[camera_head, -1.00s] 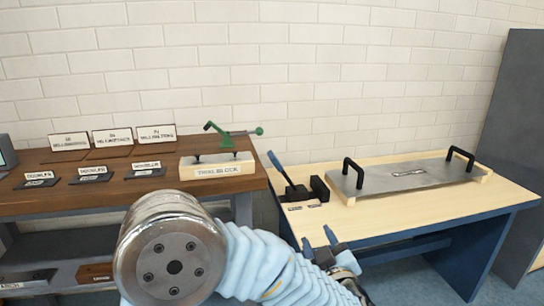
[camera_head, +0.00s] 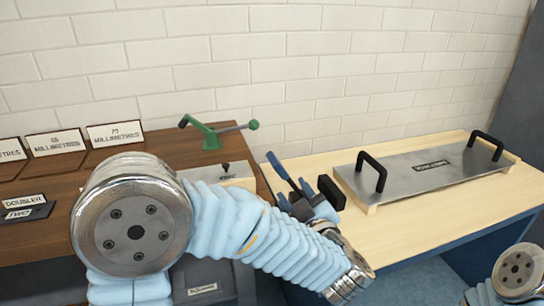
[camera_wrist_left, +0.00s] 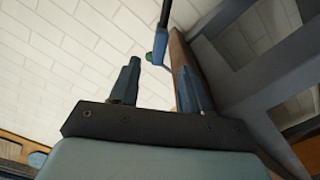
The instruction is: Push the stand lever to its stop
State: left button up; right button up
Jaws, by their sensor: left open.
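The stand lever (camera_head: 276,165) has a blue handle and leans up to the left. It stands at the left end of the light wooden table, beside a black block (camera_head: 331,192). My left gripper (camera_head: 296,190) is just in front of the lever's lower part and hides its base. In the left wrist view the gripper (camera_wrist_left: 160,85) is open, its two fingers apart. A blue handle on a dark rod (camera_wrist_left: 161,46), likely the lever, shows beyond and between the fingertips. I cannot tell whether they touch. My right gripper is out of view.
A steel plate (camera_head: 430,168) with two black handles lies on the light table (camera_head: 408,226). The brown bench (camera_head: 92,166) on the left carries a green clamp (camera_head: 212,135) and signs (camera_head: 116,133). A narrow gap separates bench and table.

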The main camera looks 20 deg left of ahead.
aim_at(276, 164)
pick_arm(q)
jog(key=p+x, duration=0.1)
jog(key=x, duration=1.2)
jog(key=shift+p, duration=0.35)
grip_shut()
